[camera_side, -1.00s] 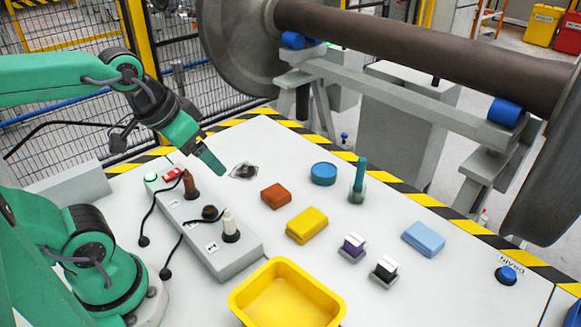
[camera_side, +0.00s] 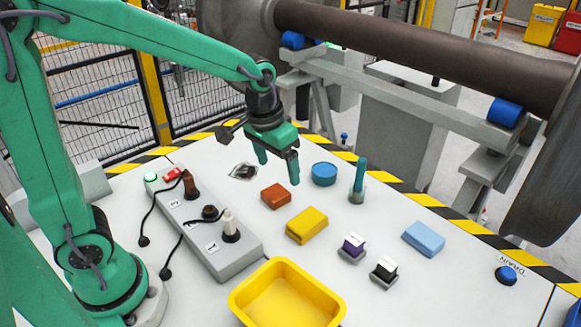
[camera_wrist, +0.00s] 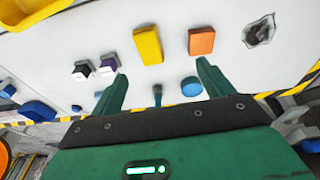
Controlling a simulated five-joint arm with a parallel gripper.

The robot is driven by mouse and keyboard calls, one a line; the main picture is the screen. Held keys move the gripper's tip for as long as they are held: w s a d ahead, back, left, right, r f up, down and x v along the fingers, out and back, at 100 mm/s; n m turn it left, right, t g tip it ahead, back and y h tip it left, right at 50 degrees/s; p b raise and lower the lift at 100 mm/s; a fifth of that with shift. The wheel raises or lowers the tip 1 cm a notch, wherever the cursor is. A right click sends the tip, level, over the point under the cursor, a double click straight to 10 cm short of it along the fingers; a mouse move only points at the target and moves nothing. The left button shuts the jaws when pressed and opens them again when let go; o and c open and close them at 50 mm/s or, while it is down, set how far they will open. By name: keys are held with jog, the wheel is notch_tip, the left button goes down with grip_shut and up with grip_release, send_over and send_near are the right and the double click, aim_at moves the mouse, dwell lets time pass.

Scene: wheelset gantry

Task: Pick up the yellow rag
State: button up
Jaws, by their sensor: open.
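The yellow rag (camera_side: 307,225) is a folded block lying flat on the white table, in the middle of the side view. In the wrist view the yellow rag (camera_wrist: 148,45) lies beyond the fingertips, between their lines. My gripper (camera_side: 279,170) is open and empty, above the table behind the rag, near the orange-brown rag (camera_side: 275,196). In the wrist view my gripper (camera_wrist: 160,75) shows two green fingers spread apart, touching nothing.
A blue round tin (camera_side: 323,174) and a teal-handled tool in a cup (camera_side: 358,182) stand behind the rag. A yellow tray (camera_side: 240,303) sits in front. Purple (camera_side: 353,247) and black (camera_side: 385,270) blocks and a light blue rag (camera_side: 424,238) lie right. A grey switch box (camera_side: 237,258) stands left.

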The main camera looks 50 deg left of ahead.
jog(key=g, duration=0.2)
send_over(308, 219)
notch_tip(308, 219, down, 10)
jog(key=shift+s, duration=0.1)
jog(key=shift+f, duration=0.1)
jog(key=shift+f, duration=1.2)
jog(key=shift+f, duration=0.1)
jog(key=shift+f, duration=2.5)
jog(key=shift+c, duration=0.2)
jog(key=c, duration=1)
